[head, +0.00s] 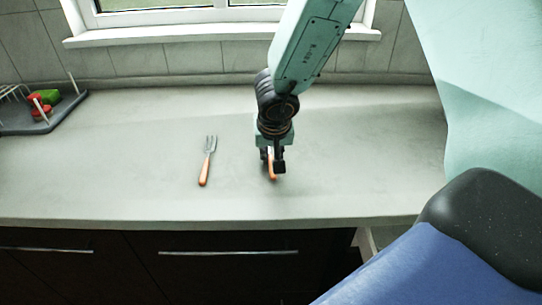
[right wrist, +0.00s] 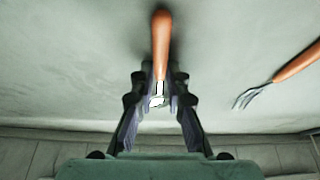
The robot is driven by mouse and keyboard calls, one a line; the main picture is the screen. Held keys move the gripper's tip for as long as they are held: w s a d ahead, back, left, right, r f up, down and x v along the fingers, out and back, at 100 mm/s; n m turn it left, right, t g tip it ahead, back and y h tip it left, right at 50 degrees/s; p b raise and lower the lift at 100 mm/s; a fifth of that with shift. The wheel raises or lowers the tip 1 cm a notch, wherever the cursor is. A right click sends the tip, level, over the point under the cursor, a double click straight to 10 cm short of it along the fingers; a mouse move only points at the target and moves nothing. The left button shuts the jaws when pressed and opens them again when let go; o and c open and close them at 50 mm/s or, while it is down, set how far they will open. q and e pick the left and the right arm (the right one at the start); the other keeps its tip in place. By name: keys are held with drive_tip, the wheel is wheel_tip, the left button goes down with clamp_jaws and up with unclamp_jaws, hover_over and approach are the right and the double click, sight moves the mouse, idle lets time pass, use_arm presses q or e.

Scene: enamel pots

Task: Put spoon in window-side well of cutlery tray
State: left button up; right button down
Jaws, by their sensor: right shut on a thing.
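My right gripper (head: 272,160) is low over the middle of the counter, shut on an orange-handled utensil, taken as the spoon (head: 272,172). In the right wrist view the spoon's handle (right wrist: 161,42) sticks out beyond the fingers (right wrist: 159,85), and its bright metal neck lies between them. Its far end is hidden, so I cannot make out the bowl. I cannot tell whether it still touches the counter. No cutlery tray shows in either view. My left gripper is not in view.
A fork (head: 208,160) with an orange handle lies left of the gripper; it also shows in the right wrist view (right wrist: 285,73). A dark dish rack (head: 62,112) with red and green items stands at the far left. The window sill (head: 200,37) is behind. The counter is otherwise clear.

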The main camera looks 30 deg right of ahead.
sight(241, 211)
drive_tip(key=shift+r, duration=0.25)
wheel_tip(241, 211, up, 10)
drive_tip(key=p, duration=0.8)
drive_tip(key=a+f+n+b, duration=0.1)
drive_tip(key=s+a+f+n+y+b, duration=0.1)
drive_tip(key=a+n, duration=0.1)
drive_tip(key=s+a+f+n+b, duration=0.1)
drive_tip(key=a, duration=0.1)
drive_tip(key=shift+s+a+f+n+y+b, duration=0.1)
drive_tip(key=shift+a+f+n+y+b, duration=0.2)
drive_tip(key=shift+f+b, duration=0.1)
drive_tip(key=s+a+f+n+b, duration=0.1)
drive_tip(key=s+a+n, duration=0.1)
drive_tip(key=s+a+f+n+y+b, duration=0.1)
drive_tip(key=s+a+n, duration=0.1)
drive_tip(key=s+a+f+n+y+b, duration=0.1)
drive_tip(key=s+a+n+b, duration=0.1)
drive_tip(key=a, duration=0.1)
drive_tip(key=shift+s+a+f, duration=0.1)
drive_tip(key=shift+f, duration=0.3)
drive_tip(key=shift+s+a+n+y, duration=0.2)
drive_tip(key=shift+n+y, duration=0.1)
drive_tip(key=shift+n, duration=0.1)
